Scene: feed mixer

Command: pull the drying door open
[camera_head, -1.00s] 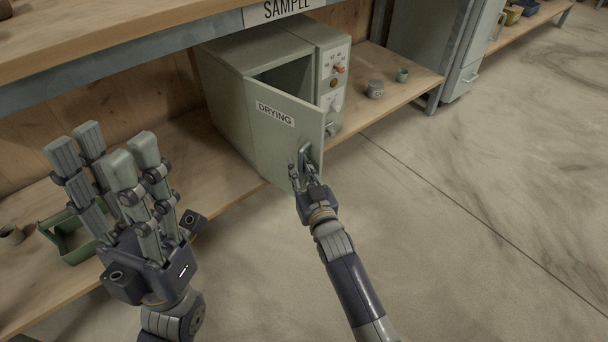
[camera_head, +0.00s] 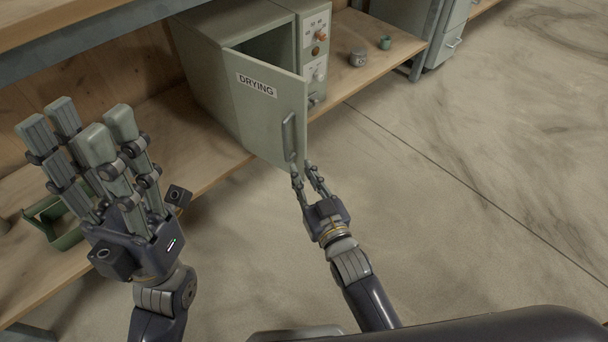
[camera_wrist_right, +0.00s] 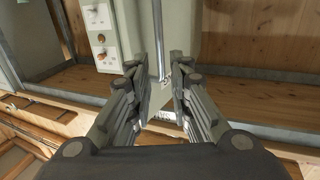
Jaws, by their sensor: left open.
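The drying door (camera_head: 262,115), a pale grey-green panel labelled DRYING, stands partly open on the front of a grey-green oven (camera_head: 205,75). Its dark opening shows above and behind the door. The vertical bar handle (camera_head: 289,138) is near the door's free edge. My right gripper (camera_head: 306,169) is open and empty just below the handle in the head view. In the right wrist view the handle bar (camera_wrist_right: 159,40) runs down to between the spread fingertips (camera_wrist_right: 160,78); contact cannot be told. My left gripper (camera_head: 84,125) is open and empty, fingers up, at the left.
The oven stands on a wooden shelf (camera_head: 195,145). A green tray (camera_head: 58,222) lies at the left. A control panel (camera_head: 316,45) and small cups (camera_head: 358,57) are to the right of the opening. The concrete floor (camera_head: 470,190) in front is clear.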

